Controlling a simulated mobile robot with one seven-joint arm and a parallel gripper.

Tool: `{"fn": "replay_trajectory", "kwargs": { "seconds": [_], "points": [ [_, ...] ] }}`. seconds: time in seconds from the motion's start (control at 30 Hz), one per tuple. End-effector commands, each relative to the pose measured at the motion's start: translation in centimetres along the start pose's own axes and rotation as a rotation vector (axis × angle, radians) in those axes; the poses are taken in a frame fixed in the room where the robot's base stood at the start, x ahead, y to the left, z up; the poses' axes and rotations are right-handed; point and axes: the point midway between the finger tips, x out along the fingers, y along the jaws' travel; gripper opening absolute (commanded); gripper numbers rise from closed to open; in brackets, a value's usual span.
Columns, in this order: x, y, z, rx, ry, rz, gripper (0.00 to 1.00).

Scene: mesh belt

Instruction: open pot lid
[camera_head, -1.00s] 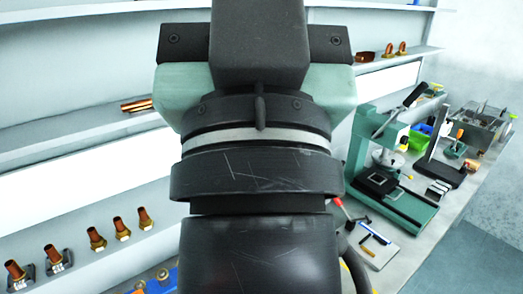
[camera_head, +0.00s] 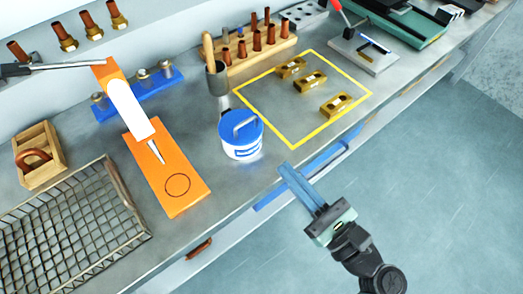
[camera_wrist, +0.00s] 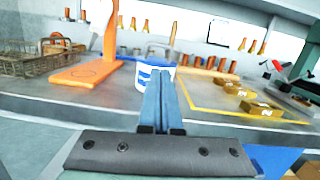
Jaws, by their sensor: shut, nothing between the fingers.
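The pot (camera_head: 242,147) is white with a blue label and stands upright on the grey workbench.
An orange stand (camera_head: 180,185) and a wire basket (camera_head: 75,235) lie left of the pot. A dark cup (camera_head: 217,78) with a wooden-handled tool stands behind it. A yellow outline (camera_head: 297,145) with three brass blocks (camera_head: 310,82) is to the right. Open floor lies in front.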

Motion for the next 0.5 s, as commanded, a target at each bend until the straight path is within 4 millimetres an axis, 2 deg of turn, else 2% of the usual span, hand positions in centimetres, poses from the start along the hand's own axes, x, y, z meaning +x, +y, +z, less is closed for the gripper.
{"fn": "replay_trajectory", "kwargs": {
  "seconds": [0.07,0.17,0.5],
  "points": [
    [-0.5,0.2,-0.3,0.047,-0.021,-0.006,0.00],
    [0.2,0.2,-0.1,0.060,-0.028,-0.004,0.00],
    [6.2,0.1,0.1,0.053,-0.026,-0.003,0.00]
  ]
}}
